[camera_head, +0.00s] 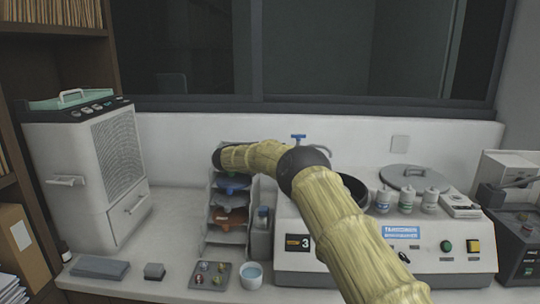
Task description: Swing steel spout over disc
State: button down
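My arm reaches up from the lower right and bends left across the picture. It ends in a dark joint above the small rack, and no gripper fingers show. The white bench machine (340,258) stands right of the middle, marked with a 3. A dark round bowl rim (354,190) shows on its top just right of my arm. A blue tap-like handle (298,137) stands up behind my elbow.
A rack (213,220) of coloured pieces stands under my forearm. A blue-white cup (251,276) and a tray of small samples (199,284) lie in front. Bottles (405,201) and a round lid (412,178) sit on the machine. A white cabinet (78,185) stands left.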

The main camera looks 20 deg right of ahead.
jog(key=shift+d, duration=0.1)
dwell(0.3)
jog(key=c, duration=1.3)
grip_release()
jog(key=shift+s+d, duration=0.15)
jog(key=shift+a, duration=0.35)
jog(key=a, duration=1.1)
jog(key=shift+a, duration=0.35)
